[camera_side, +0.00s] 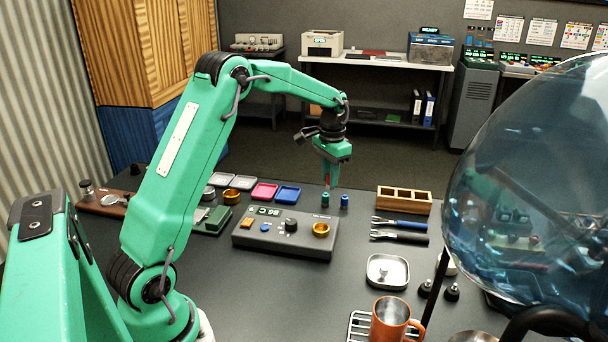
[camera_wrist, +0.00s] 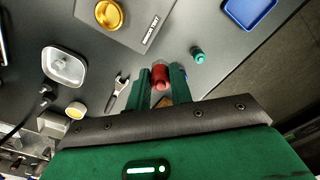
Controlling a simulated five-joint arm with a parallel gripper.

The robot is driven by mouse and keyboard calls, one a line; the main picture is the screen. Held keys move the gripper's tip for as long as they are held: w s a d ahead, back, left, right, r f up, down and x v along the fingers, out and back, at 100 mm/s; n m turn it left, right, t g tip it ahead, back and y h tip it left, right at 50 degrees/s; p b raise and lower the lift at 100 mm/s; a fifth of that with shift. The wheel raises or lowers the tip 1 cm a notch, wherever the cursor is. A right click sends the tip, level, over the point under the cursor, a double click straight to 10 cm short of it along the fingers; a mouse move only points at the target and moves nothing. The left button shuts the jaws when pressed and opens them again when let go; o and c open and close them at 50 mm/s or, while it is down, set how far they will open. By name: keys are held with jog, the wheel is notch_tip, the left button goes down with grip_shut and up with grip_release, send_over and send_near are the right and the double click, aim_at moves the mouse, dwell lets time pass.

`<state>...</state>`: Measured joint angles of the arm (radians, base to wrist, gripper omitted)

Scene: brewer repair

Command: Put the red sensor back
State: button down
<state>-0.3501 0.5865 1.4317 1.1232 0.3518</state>
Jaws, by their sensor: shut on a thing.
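My gripper (camera_side: 331,180) points down above the middle of the table. It is shut on the red sensor, a small red cylinder (camera_wrist: 160,76) between the fingertips in the wrist view. In the side view only a sliver of red shows between the fingers. A green sensor (camera_side: 325,200) and a blue sensor (camera_side: 344,201) stand on the table just below the gripper. The green one also shows in the wrist view (camera_wrist: 198,55), apart from the fingers. A grey test console (camera_side: 270,240) with a gold cup (camera_side: 321,230) lies in front of the gripper.
A white dish (camera_side: 388,271), an orange mug (camera_side: 391,322) and a large glass globe (camera_side: 540,190) are nearer.

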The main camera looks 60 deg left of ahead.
jog(key=shift+w+a+f, duration=0.15)
jog(key=shift+a, duration=0.35)
jog(key=shift+w+a+f, duration=0.1)
jog(key=shift+a, duration=0.4)
jog(key=a+f, duration=0.2)
jog(key=a, duration=0.2)
jog(key=a+f, duration=0.2)
jog(key=a, duration=0.1)
jog(key=a+f, duration=0.3)
jog(key=a, duration=0.1)
jog(key=shift+s+a, duration=0.2)
jog(key=shift+a, duration=0.1)
jog(key=shift+f, duration=2.05)
jog(key=shift+f, duration=0.35)
